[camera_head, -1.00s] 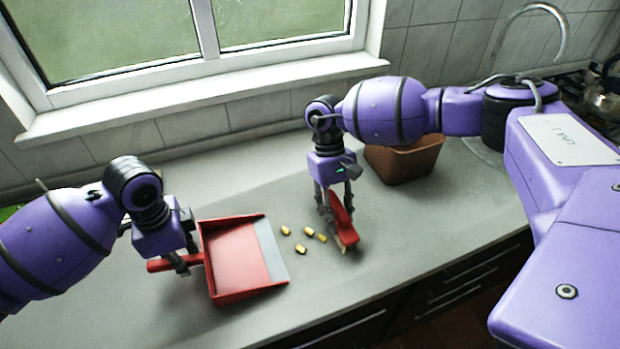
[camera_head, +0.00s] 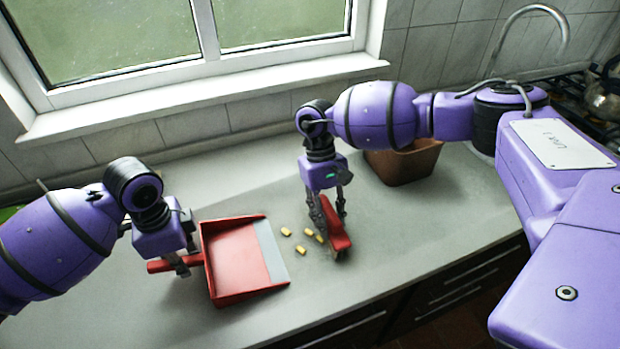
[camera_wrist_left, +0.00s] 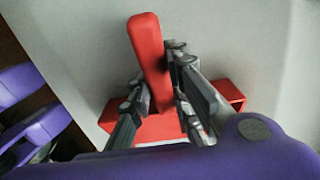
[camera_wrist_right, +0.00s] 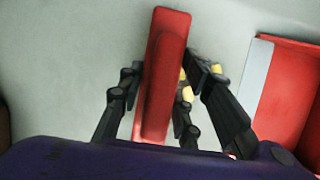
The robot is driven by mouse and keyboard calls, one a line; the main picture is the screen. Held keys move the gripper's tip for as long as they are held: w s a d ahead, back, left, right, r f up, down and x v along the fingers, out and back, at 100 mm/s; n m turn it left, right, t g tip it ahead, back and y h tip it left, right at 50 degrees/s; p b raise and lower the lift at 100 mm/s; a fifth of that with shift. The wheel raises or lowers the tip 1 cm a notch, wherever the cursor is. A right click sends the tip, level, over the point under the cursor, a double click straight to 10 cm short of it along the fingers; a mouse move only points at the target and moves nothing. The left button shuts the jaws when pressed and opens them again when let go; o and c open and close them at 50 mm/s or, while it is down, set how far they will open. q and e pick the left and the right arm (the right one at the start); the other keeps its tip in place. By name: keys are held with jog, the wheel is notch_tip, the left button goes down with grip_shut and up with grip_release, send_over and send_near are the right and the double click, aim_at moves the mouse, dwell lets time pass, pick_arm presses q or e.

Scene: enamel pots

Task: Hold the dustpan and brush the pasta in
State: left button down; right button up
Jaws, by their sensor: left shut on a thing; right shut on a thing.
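A red dustpan (camera_head: 236,262) with a pale grey front lip lies on the counter, its lip facing right. My left gripper (camera_head: 183,264) is shut on its handle, which also shows in the left wrist view (camera_wrist_left: 150,60). Several yellow pasta pieces (camera_head: 286,231) lie on the counter between the lip and the brush. My right gripper (camera_head: 333,222) is shut on the red brush (camera_head: 337,238), which stands just right of the pasta. In the right wrist view the brush (camera_wrist_right: 163,75) partly hides the pasta; its bristles are hidden there.
A brown square container (camera_head: 405,164) stands on the counter behind and right of the brush. The window wall borders the back, and drawers (camera_head: 440,300) drop away below the front edge. The counter (camera_head: 440,225) right of the brush is clear.

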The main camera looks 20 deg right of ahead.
aim_at(248, 257)
jog(key=shift+a, duration=4.9)
jog(key=shift+w+a, duration=0.1)
jog(key=shift+a+r, duration=0.15)
jog(key=shift+a, duration=1.85)
jog(key=shift+a, duration=0.15)
jog(key=shift+a+r, duration=0.15)
jog(key=shift+a, duration=1.7)
jog(key=shift+a, duration=1.15)
